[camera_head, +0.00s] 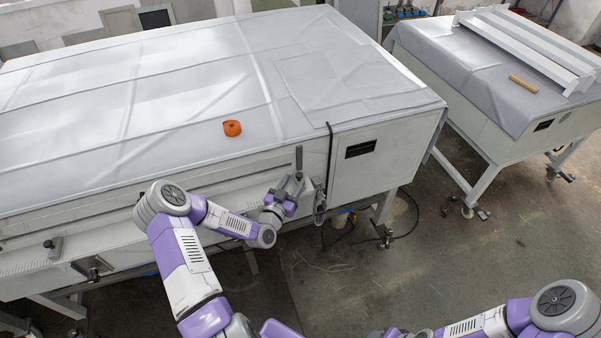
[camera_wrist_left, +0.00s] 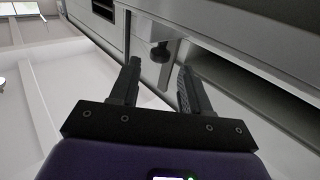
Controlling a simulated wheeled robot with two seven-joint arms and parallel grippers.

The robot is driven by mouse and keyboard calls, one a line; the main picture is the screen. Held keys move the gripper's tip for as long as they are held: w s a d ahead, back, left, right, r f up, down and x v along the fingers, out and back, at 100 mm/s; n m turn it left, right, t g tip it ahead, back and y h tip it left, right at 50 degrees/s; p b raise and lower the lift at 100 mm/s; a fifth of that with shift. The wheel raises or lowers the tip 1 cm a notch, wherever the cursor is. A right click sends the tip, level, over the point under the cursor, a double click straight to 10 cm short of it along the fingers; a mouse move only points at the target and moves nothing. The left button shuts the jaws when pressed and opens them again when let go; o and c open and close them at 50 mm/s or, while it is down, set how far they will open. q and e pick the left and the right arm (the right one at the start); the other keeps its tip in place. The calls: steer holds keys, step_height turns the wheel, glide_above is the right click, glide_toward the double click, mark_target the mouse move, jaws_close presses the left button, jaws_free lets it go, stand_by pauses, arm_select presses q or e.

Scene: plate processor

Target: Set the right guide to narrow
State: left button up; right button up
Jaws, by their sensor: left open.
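The right guide shows in the left wrist view as a dark round knob (camera_wrist_left: 160,50) on a light metal bracket at the machine's front. My left gripper (camera_wrist_left: 156,80) is open, with its two dark fingers pointing at the knob. The knob appears between and beyond the fingertips, and I see no grip on it. In the head view my left gripper (camera_head: 292,181) is at the right part of the machine's front face, partly covering the guide area. My right arm shows at the lower right, but its gripper does not.
A second knob (camera_head: 48,243) is at the front left. A dark vertical bar (camera_head: 329,150) stands near the gripper. A side table (camera_head: 520,90) is at right; the floor between is open.

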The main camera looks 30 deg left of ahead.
mark_target(298, 177)
arm_select(q)
steer(key=w, duration=0.5)
steer(key=shift+a, duration=0.15)
jaws_close()
